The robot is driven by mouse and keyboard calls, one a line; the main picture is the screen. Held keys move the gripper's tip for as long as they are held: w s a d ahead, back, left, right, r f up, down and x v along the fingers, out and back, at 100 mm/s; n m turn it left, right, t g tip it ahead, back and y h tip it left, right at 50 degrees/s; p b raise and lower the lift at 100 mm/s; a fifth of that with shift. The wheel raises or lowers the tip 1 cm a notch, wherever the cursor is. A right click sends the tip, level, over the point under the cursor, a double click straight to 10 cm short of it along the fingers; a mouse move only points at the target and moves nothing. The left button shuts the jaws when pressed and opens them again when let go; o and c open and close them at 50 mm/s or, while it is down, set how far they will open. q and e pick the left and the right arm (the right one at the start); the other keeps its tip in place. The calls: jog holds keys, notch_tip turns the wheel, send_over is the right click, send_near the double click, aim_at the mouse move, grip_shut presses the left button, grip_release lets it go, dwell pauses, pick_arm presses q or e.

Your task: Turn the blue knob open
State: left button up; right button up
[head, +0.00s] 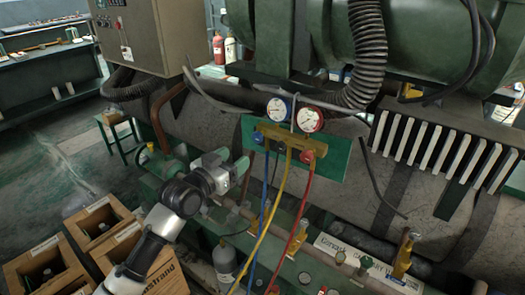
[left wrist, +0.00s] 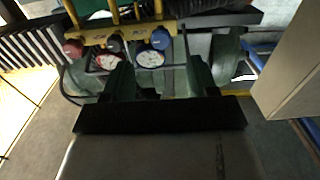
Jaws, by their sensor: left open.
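The blue knob (head: 258,138) is at the left end of a brass manifold (head: 290,140) on a green plate. It also shows in the left wrist view (left wrist: 160,38), beyond the fingers. A red knob (head: 307,157) is at the manifold's right end. A blue-rimmed gauge (head: 279,109) and a red-rimmed gauge (head: 309,119) sit above the manifold. My left gripper (head: 236,161) is to the left of the blue knob and a little below it. Its fingers (left wrist: 159,78) are apart, with nothing held between them. My right gripper is out of view.
Blue, yellow and red hoses (head: 280,200) hang below the manifold. A ribbed black hose (head: 368,50) and a finned block (head: 440,150) are to the right. A grey cabinet (head: 150,35) stands at upper left. Wooden crates (head: 97,222) stand on the floor at lower left.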

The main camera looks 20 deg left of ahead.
aim_at(255, 140)
pick_arm(q)
jog(key=x, duration=0.2)
jog(key=r+x, duration=0.1)
jog(key=x, duration=0.2)
jog(key=shift+w+p, duration=0.2)
jog(key=shift+p, duration=0.15)
jog(key=x, duration=0.5)
jog(key=shift+w+d, duration=0.2)
jog(key=shift+w, duration=0.05)
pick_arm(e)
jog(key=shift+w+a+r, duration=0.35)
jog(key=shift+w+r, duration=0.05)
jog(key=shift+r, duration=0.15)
pick_arm(q)
jog(key=c, duration=0.9)
jog(key=shift+c, duration=0.2)
